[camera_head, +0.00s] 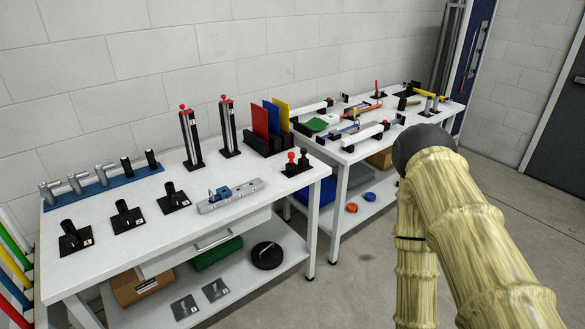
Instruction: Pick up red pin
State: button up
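A small red-topped pin (291,158) stands upright in a black holder (295,170) at the right end of the near white table (240,235). A similar black-topped pin (304,155) stands just right of it in the same holder. Red tops also show on two tall posts (192,140) (229,128) behind. I cannot tell from this view alone which red piece is the named pin. My arm, in a pale yellow ribbed cover, shows at the right, beyond the near table's right end. My gripper is not in view.
A rack with red, blue and yellow plates (272,120) stands behind the pin holder. A grey slotted block (231,195) and several black angled holders (128,215) lie to the left. A second white table (345,152) with tools stands behind right. Floor (350,270) in front is clear.

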aim_at(291, 155)
jog(key=z, duration=0.45)
jog(key=i, duration=1)
jog(key=u, duration=0.4)
